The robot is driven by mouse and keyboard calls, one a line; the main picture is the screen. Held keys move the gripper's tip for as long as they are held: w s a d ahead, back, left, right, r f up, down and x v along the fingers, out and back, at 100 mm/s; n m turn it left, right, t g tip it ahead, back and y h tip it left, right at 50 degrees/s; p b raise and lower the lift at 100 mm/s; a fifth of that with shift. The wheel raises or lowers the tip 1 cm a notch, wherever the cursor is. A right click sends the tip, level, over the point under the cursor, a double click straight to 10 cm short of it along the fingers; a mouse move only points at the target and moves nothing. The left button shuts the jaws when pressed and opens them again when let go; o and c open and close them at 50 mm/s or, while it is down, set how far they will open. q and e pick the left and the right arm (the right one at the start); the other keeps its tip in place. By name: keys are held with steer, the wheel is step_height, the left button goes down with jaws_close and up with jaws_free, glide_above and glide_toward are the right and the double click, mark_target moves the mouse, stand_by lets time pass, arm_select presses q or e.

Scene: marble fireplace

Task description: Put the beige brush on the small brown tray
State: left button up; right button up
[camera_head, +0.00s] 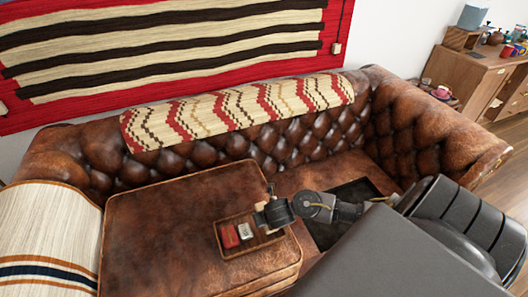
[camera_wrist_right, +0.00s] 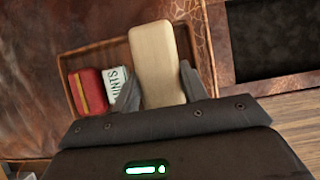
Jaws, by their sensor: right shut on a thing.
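My right gripper (camera_head: 264,214) is shut on the beige brush (camera_wrist_right: 156,62), a plain rounded block in the right wrist view. Only a small pale bit of the brush (camera_head: 260,205) shows beside the gripper in the head view. The small brown tray (camera_head: 260,239) lies on the brown leather sofa seat. The brush and gripper are over the tray's back right part in the head view. I cannot tell whether the brush touches the tray. In the tray are a red box (camera_head: 229,236) and a white tin (camera_head: 245,231), left of the brush. My left gripper is not in view.
A raised leather cushion (camera_head: 160,225) bears the tray and is clear to its left. A dark flat rectangular thing (camera_head: 352,196) lies right of it. The tufted sofa back (camera_head: 290,137) rises behind, with a striped blanket (camera_head: 225,112) over it.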

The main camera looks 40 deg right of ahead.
steer(key=f+b, duration=0.1)
steer(key=f, duration=0.2)
steer(key=shift+w+a+f+b, duration=0.1)
steer(key=shift+w+f+b, duration=0.25)
steer(key=shift+b, duration=0.05)
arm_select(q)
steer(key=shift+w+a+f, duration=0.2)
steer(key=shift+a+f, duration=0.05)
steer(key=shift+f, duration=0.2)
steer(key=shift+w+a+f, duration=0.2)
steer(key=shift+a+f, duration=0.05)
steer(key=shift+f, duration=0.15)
arm_select(e)
steer(key=shift+f, duration=0.15)
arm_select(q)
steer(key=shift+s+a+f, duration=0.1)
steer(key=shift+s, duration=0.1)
arm_select(e)
steer(key=o, duration=1)
steer(key=shift+c, duration=0.2)
